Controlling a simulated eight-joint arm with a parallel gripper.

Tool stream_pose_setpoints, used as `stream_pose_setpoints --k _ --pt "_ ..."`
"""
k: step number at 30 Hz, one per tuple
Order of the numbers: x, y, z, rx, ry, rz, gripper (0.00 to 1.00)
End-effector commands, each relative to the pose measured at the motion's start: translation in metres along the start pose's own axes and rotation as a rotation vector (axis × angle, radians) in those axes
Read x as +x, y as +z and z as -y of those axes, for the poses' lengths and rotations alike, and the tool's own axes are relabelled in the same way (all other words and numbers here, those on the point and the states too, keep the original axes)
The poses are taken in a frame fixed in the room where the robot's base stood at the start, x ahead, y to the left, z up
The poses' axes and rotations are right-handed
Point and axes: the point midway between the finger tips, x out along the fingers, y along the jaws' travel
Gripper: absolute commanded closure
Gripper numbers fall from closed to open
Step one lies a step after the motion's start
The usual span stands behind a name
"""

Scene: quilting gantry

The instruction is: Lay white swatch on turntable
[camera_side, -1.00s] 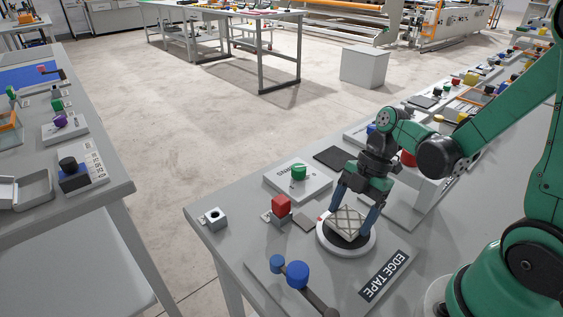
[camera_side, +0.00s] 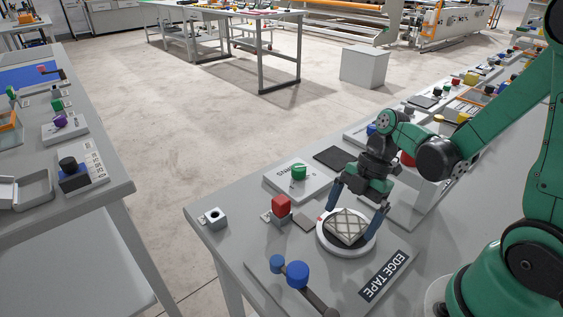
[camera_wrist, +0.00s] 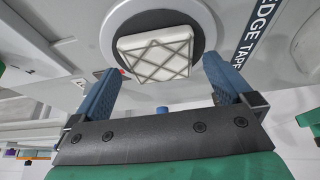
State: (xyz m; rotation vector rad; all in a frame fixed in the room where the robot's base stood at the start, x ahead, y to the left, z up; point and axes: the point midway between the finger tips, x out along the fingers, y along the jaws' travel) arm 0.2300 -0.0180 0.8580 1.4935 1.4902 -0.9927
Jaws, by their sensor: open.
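The white swatch (camera_side: 347,226), a pale quilted square with crossing grey lines, lies on the turntable (camera_side: 368,247), a round white disc with a dark top. In the wrist view the swatch (camera_wrist: 155,53) sits within the dark circle of the turntable (camera_wrist: 112,42), a little off its middle. My gripper (camera_side: 352,212) is open, with its blue fingers spread wide on either side of the swatch. In the wrist view both fingertips (camera_wrist: 160,72) stand apart from the swatch, which no finger grips.
A blue-knobbed lever (camera_side: 298,273) and the EDGE TAPE label (camera_side: 386,275) lie in front. A green-knobbed panel (camera_side: 299,174) and dark pad (camera_side: 334,158) are behind.

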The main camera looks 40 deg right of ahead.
Motion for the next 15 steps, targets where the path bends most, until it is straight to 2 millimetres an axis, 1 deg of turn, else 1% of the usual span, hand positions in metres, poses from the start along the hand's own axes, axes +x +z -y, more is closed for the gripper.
stream_pose_setpoints --k 5,15 --pt "-0.023 0.000 0.001 0.003 0.000 0.000 0.00" --pt "-0.078 0.000 0.000 0.003 -0.001 0.000 0.00"
